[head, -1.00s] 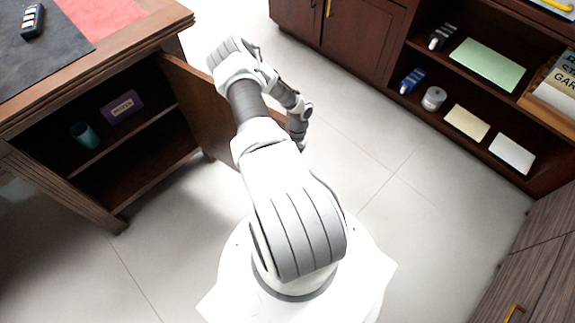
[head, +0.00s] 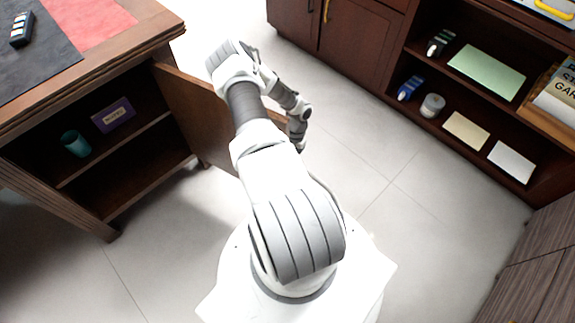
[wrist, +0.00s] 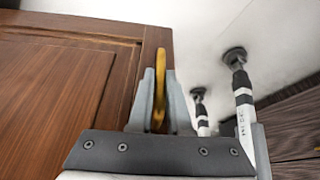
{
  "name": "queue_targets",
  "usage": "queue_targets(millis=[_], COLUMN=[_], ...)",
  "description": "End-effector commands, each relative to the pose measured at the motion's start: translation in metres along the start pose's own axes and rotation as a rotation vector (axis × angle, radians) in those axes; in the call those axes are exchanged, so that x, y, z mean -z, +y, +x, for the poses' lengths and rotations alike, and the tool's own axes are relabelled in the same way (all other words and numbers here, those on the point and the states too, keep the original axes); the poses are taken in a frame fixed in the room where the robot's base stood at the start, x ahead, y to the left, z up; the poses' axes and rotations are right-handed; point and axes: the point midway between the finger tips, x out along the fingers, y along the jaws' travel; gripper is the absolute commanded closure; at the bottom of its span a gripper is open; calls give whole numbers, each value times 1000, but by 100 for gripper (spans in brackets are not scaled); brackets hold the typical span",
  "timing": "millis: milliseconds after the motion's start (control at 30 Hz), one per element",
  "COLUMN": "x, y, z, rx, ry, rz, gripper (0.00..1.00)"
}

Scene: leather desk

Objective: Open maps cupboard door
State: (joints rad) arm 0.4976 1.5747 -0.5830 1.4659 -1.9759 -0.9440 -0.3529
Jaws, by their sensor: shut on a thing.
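The open wooden cupboard door (head: 200,115) hangs from the desk cupboard at the left in the head view, swung out from its opening. In the wrist view the panelled door (wrist: 55,85) fills the left side, with a gold upright handle (wrist: 160,88) at its edge. My gripper (wrist: 162,78) is shut on this handle, one grey finger on each side. In the head view my arm hides the gripper and handle. Inside the cupboard (head: 118,208) are two shelf levels, with a teal cup (head: 76,144) and a purple labelled box (head: 114,115).
The desk top (head: 110,35) carries a dark mat and a red area. A dark shelf unit (head: 398,88) with papers and small items stands at the right. A grey-brown cabinet (head: 530,265) is at lower right. Pale floor (head: 375,165) is clear between them.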

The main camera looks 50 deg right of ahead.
Motion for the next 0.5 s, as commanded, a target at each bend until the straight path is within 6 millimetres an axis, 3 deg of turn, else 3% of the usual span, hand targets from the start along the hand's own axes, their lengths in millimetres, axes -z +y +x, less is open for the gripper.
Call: queue_targets(millis=[100, 133, 300, 500], x=[0, 0, 0, 0], y=[1, 1, 1, 1], z=[0, 0, 0, 0], rx=[-1, -1, -1, -1], ry=[-2, -2, -2, -1], rz=[0, 0, 0, -1], gripper=[100, 82, 54, 54])
